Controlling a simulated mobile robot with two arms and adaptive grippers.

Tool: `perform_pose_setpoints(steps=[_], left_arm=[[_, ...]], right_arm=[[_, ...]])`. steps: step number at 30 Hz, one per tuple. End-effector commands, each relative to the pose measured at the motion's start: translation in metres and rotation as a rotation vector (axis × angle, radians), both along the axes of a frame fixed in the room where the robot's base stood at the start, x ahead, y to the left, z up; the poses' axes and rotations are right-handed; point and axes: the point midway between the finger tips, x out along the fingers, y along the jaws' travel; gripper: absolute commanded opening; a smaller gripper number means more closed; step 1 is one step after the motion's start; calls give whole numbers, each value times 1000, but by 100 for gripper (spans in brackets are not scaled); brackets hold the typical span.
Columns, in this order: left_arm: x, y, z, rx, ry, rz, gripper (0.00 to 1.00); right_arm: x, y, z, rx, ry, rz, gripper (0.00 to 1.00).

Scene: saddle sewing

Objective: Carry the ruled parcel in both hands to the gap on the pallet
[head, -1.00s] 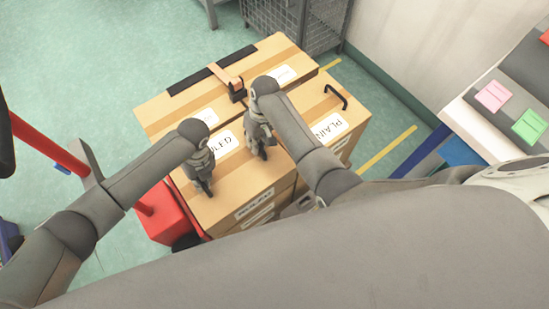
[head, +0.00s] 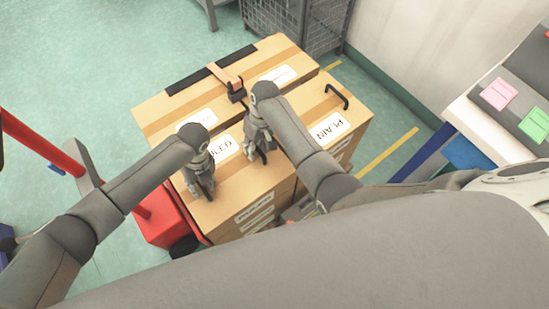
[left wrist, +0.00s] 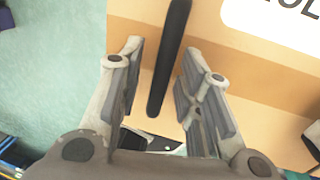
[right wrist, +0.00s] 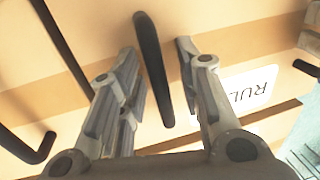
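The ruled parcel (head: 217,215) is a tan cardboard box with a white label reading RULED (head: 222,148), partly covered by my left wrist. It sits at the near left of a block of boxes. My left gripper (head: 203,192) and my right gripper (head: 260,157) are over its top. In the left wrist view a black handle (left wrist: 170,60) stands between the open left fingers, apart from both. In the right wrist view another black handle (right wrist: 152,70) lies between the open right fingers. I cannot make out a clear gap on the pallet.
The plain parcel (head: 345,108) adjoins on the right, with its own black handle (head: 337,96). A red truck part (head: 163,220) is at left, a wire cage (head: 290,25) behind, a sloped bench (head: 500,105) at right.

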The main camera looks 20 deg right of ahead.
Motion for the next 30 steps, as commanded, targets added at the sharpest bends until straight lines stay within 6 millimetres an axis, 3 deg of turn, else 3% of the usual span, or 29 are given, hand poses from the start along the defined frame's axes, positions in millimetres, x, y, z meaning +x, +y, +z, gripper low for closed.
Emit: perform_pose_setpoints(steps=[7,15,21,26,30], left_arm=[[2,-4,18,-2,-3,-1,33],[7,-14,74,-3,-5,-2,33],[8,-20,105,-1,-1,-1,33],[8,-22,116,0,0,0,33],[8,-22,118,1,0,0,33]], right_arm=[[0,0,0,0,-1,0,32],[0,0,0,0,-1,0,32],[0,0,0,0,-1,0,32],[1,-1,2,0,-1,0,32],[2,-3,15,0,-4,-1,32]])
